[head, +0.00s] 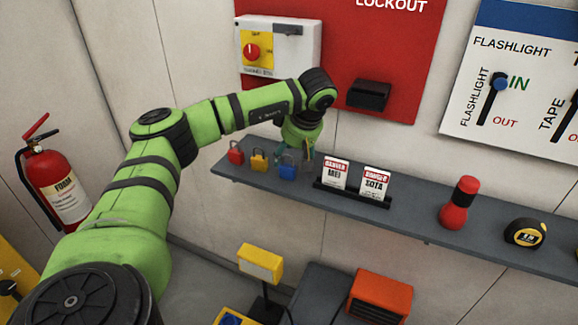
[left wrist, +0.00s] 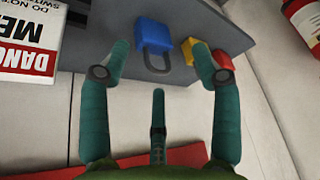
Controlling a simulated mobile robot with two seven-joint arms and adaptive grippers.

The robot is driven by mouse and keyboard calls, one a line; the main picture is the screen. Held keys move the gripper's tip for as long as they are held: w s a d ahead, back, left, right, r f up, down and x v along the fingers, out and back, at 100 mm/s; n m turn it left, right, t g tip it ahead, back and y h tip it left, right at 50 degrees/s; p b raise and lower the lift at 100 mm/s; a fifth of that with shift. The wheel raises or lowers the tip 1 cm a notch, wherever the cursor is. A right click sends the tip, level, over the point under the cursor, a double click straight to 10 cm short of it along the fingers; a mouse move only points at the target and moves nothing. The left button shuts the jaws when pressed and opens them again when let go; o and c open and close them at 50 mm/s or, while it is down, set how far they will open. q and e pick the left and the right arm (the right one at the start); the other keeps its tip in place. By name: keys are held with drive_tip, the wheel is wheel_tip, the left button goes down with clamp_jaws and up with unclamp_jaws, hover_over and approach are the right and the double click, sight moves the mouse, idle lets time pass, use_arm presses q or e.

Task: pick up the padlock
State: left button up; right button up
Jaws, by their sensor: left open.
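Three padlocks stand in a row on the left end of the grey shelf (head: 412,220): a red padlock (head: 236,155), a yellow padlock (head: 259,161) and a blue padlock (head: 288,171). My left gripper (head: 296,153) is at the shelf, just behind and above the blue padlock. In the left wrist view its teal fingers (left wrist: 160,65) are spread and empty. The blue padlock (left wrist: 153,32) with its grey shackle lies ahead, between the two outer fingertips and apart from them. The yellow padlock (left wrist: 193,52) and red padlock (left wrist: 221,62) are beyond the right finger. My right gripper is out of view.
Danger tags (head: 335,174) stand in a black holder right beside the left gripper. A red flashlight (head: 460,203) and a tape measure (head: 525,233) are farther right on the shelf. A switch box (head: 279,46) and a red lockout board (head: 395,60) are on the wall behind.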

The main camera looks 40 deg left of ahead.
sight(291, 158)
use_arm(q)
drive_tip(key=shift+w+a+f+p, duration=0.25)
drive_tip(key=shift+f+p, duration=0.1)
drive_tip(key=shift+f, duration=0.3)
drive_tip(key=shift+w+a+f+p, duration=0.2)
drive_tip(key=shift+w+f+p, duration=0.1)
drive_tip(key=shift+f, duration=0.3)
drive_tip(key=shift+x, duration=0.95)
drive_tip(key=shift+d, duration=0.1)
drive_tip(key=c, duration=0.9)
clamp_jaws()
drive_tip(key=shift+w+r+b, duration=0.15)
drive_tip(key=shift+r+b, duration=0.25)
drive_tip(key=shift+r, duration=0.4)
drive_tip(key=b+v, duration=0.1)
drive_tip(key=v, duration=0.1)
drive_tip(key=shift+r, duration=0.4)
drive_tip(key=s+d+r+b, duration=0.2)
drive_tip(key=d+r, duration=0.5)
drive_tip(key=d, duration=0.4)
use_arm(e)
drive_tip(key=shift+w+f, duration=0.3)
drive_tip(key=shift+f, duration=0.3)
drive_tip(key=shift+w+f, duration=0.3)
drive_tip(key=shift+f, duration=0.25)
